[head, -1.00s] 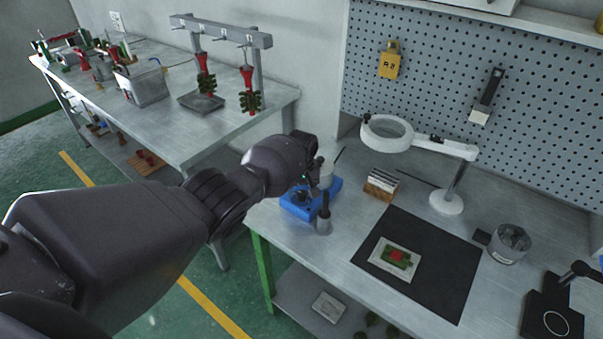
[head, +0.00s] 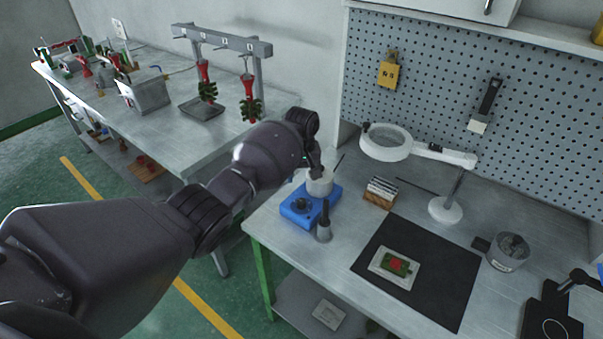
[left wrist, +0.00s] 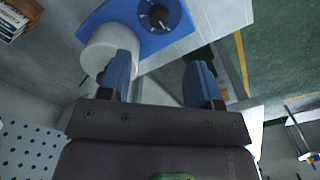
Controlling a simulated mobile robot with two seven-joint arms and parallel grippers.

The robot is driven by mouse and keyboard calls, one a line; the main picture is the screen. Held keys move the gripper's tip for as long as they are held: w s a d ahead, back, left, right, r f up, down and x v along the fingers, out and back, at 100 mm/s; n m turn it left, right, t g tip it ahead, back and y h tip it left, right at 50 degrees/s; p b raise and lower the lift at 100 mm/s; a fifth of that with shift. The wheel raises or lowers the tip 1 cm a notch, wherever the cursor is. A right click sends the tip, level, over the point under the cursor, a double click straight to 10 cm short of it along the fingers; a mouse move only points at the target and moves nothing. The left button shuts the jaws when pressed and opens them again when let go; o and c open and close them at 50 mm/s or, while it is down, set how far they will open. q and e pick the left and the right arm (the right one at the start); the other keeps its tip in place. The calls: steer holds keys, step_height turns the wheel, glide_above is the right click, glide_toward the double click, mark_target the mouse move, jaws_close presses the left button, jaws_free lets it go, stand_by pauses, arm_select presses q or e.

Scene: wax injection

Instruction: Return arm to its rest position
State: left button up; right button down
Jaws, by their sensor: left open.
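My left arm comes in from the left of the head view. Its gripper (head: 316,166) is over the left end of the near workbench, just above and behind a white pot on a blue heater. In the left wrist view its two blue-tipped fingers (left wrist: 160,80) stand wide apart with nothing between them. The white pot (left wrist: 108,50) and the blue heater (left wrist: 140,25) with its dark dial show beyond the fingers. In the head view the blue heater (head: 304,207) and the white pot (head: 320,184) stand on the bench.
A soldering-type holder (head: 323,226) stands beside the heater. A rack of cards (head: 380,192), a magnifier lamp (head: 386,142), a black mat (head: 440,255) and a metal cup (head: 509,252) are to the right. A pegboard (head: 440,70) closes the back.

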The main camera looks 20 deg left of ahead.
stand_by(0.3)
arm_select(q)
steer(key=w+d+r+m+t+h, duration=0.2)
steer(key=w+d+r+m+t, duration=0.2)
steer(key=w+r+m+t, duration=0.45)
steer(key=s+a+f+t+b, duration=0.1)
steer(key=s+a+f, duration=0.3)
steer(key=s, duration=1.1)
steer(key=s+a+f+n+t+y+b, duration=0.1)
steer(key=s+a+f, duration=0.2)
steer(key=s+f, duration=0.7)
steer(key=s+a+f+n+t+y, duration=0.1)
steer(key=s+a+f, duration=0.3)
steer(key=s, duration=1.7)
step_height(320, 180, down, 4)
steer(key=shift+a+r+b, duration=0.1)
steer(key=shift+a+b, duration=0.2)
steer(key=shift+b, duration=0.1)
